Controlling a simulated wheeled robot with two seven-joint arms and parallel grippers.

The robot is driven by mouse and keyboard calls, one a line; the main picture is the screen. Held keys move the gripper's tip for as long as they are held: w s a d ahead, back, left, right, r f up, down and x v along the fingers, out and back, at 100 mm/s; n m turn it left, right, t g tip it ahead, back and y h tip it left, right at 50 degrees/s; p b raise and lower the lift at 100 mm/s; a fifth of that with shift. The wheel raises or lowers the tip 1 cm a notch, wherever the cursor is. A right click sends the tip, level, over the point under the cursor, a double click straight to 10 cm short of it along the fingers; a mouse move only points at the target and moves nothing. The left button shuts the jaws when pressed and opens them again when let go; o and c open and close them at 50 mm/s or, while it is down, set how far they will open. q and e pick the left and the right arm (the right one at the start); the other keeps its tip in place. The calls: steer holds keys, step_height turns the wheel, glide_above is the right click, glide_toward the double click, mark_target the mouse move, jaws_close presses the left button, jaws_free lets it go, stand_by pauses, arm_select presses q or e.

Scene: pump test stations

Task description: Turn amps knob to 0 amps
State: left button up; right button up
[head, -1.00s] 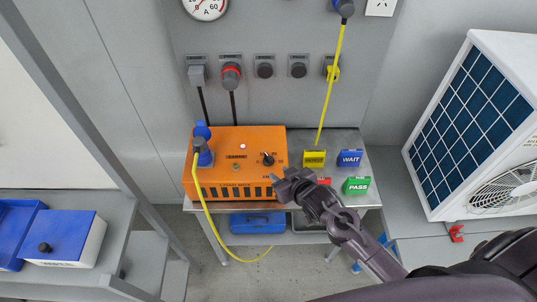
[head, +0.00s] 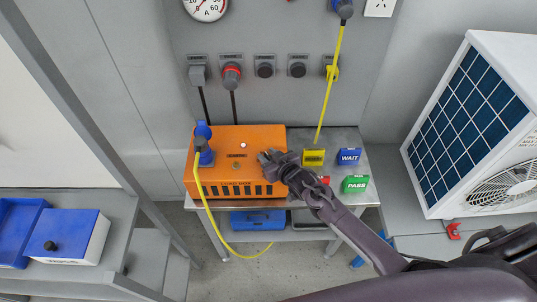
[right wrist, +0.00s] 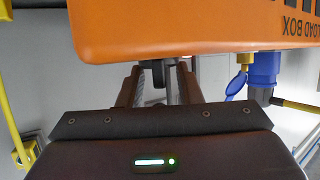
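The orange load box (head: 215,170) stands on a small metal table in the head view. Its amps knob is hidden behind my right gripper (head: 267,157), which reaches over the right part of the box. In the right wrist view the gripper's two fingers (right wrist: 160,84) are spread at the edge of the orange box (right wrist: 160,30). A dark piece, probably the knob (right wrist: 157,74), shows between them, with a gap on at least one side. The knob's pointer cannot be read. An amp gauge (head: 206,8) is cut off at the top. My left gripper is not in view.
A yellow cable (head: 204,200) hangs from the box's blue plug (head: 202,143). Another yellow cable (head: 328,105) drops from the wall. Yellow (head: 314,157), blue WAIT (head: 349,156) and green PASS (head: 355,184) blocks stand right of the box. A solar-panelled unit (head: 470,120) stands at the right.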

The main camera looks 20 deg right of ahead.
jaws_close()
steer(key=shift+f, duration=0.1)
stand_by(0.4)
steer(key=shift+w+f+n+g+y+b, duration=0.1)
steer(key=shift+n+g+y+b, duration=0.3)
steer(key=shift+n+y+b, duration=0.55)
steer(key=n+g+y+b, duration=0.1)
steer(key=b, duration=0.1)
steer(key=n+g+y+b, duration=0.1)
steer(key=n+y+b, duration=0.1)
steer(key=b, duration=0.1)
steer(key=n+g+y+b, duration=0.1)
steer(key=n+y+b, duration=0.1)
steer(key=shift+w+d+f, duration=0.1)
steer(key=shift+f, duration=0.2)
steer(key=n+g+y+b, duration=0.1)
steer(key=b, duration=0.2)
steer(key=n+g+b, duration=0.2)
steer(key=b, duration=0.2)
steer(key=n+g+y+b, duration=0.1)
steer(key=b, duration=0.2)
steer(key=shift+r+n+g+y, duration=0.25)
steer(key=shift+g+y, duration=0.1)
steer(key=shift+g, duration=0.05)
steer(key=shift+r+n+g+b, duration=0.2)
steer(key=shift+n+g+b, duration=0.2)
steer(key=shift+b, duration=0.55)
steer(key=shift+s, duration=0.2)
